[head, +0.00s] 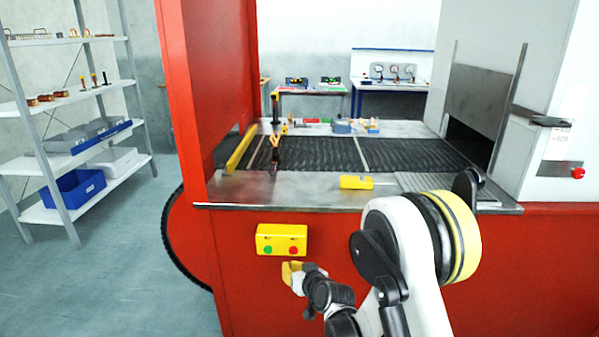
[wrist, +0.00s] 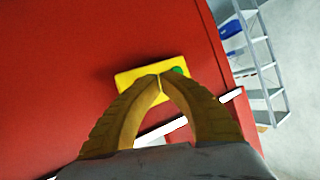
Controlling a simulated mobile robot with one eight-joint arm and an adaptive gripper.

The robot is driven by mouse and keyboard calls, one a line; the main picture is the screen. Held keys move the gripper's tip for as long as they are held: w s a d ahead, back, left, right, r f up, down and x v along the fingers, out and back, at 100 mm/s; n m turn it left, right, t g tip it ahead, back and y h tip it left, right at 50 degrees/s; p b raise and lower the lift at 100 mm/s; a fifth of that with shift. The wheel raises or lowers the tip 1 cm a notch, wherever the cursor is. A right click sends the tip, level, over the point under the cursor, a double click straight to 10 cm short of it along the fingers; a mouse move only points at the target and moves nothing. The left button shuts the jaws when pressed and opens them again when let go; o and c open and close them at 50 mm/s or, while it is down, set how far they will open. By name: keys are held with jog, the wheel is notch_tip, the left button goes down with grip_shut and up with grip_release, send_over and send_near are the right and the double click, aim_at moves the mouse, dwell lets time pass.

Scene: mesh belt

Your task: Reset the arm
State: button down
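My gripper (head: 291,272) is in front of the red machine housing, just below the yellow button box (head: 281,239) with its green and red buttons. In the wrist view my gripper's two yellow fingers (wrist: 160,78) meet at the tips, with nothing seen between them. The button box also shows in the wrist view (wrist: 135,77), behind the fingertips. The fingers cover part of it, and the green button shows just past the tips. I cannot tell whether the fingertips touch the box. My white arm reaches in from the lower right in the head view.
The red machine (head: 480,265) fills the space ahead, with a mesh belt (head: 400,154) on top. A yellow block (head: 356,182) lies on its metal front ledge. A grey shelf rack (head: 52,152) with bins stands at the left. The floor between rack and machine is clear.

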jog(key=s+d+r+m+g+h, duration=0.1)
jog(key=s+d+r, duration=0.5)
jog(key=r, duration=0.2)
jog(key=s+d+r+g+h, duration=0.1)
jog(key=s+d+r+h, duration=0.1)
jog(key=s+d+r, duration=0.55)
jog(key=s+d+r+m+g+h, duration=0.1)
jog(key=s+d, duration=0.3)
jog(key=s, duration=0.7)
jog(key=s+d+r+m+g+h, duration=0.1)
jog(key=s+d, duration=0.4)
jog(key=s, duration=0.6)
jog(key=shift+g+h, duration=0.3)
jog(key=shift+h, duration=0.3)
jog(key=shift+w+r, duration=0.1)
jog(key=shift+r, duration=0.05)
